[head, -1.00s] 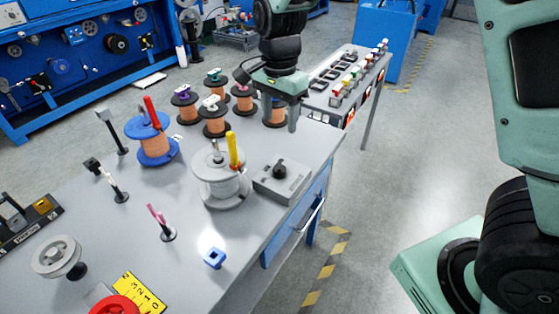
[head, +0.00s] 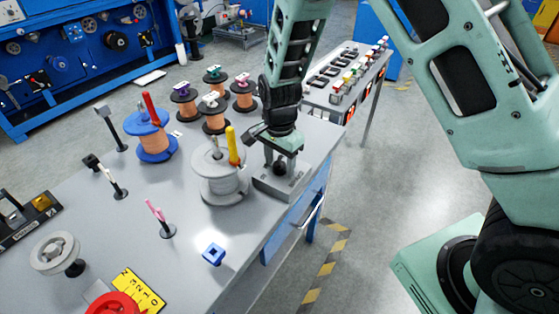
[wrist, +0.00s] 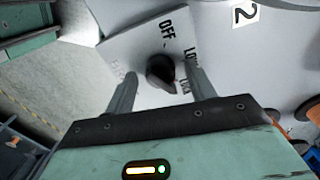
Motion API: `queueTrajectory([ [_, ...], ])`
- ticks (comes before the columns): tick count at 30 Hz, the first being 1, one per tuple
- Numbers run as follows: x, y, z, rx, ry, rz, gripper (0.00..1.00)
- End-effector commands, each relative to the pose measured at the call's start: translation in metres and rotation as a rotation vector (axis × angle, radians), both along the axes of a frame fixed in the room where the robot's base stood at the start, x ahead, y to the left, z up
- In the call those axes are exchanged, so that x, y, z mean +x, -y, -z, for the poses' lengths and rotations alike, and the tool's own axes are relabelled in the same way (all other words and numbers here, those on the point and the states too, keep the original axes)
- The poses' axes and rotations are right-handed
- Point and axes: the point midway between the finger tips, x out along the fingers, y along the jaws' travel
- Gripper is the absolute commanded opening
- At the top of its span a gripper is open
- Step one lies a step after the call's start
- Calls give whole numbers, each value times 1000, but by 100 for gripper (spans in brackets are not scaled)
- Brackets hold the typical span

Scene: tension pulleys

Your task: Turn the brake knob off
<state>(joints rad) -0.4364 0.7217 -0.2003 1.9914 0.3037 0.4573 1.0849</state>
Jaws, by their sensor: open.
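The brake knob is a black round knob (wrist: 161,72) with a pointer, on a light grey box (head: 290,187) near the table's right edge. In the wrist view the box face (wrist: 130,45) carries the word OFF, with other labels partly hidden beside the knob. The pointer faces the lower right, towards a label that seems to read LOCK. My gripper (wrist: 160,90) is open, with one finger on each side of the knob and a gap to it. In the head view my gripper (head: 281,165) is above the box and hides part of the knob.
A grey spool (head: 222,185) with a yellow handle stands close left of the box. A blue spool (head: 151,140) and several copper spools (head: 214,116) stand farther back. A small blue block (head: 214,254) lies in front.

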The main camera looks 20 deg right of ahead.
Motion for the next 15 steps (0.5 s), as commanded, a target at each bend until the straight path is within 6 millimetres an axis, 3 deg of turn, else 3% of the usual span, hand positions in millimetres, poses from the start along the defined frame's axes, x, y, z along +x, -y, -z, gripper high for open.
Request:
queueTrajectory([
  [6,0,0,0,0,1,0,52],
  [11,0,0,0,0,1,0,10],
  [15,0,0,0,0,0,-1,11],
])
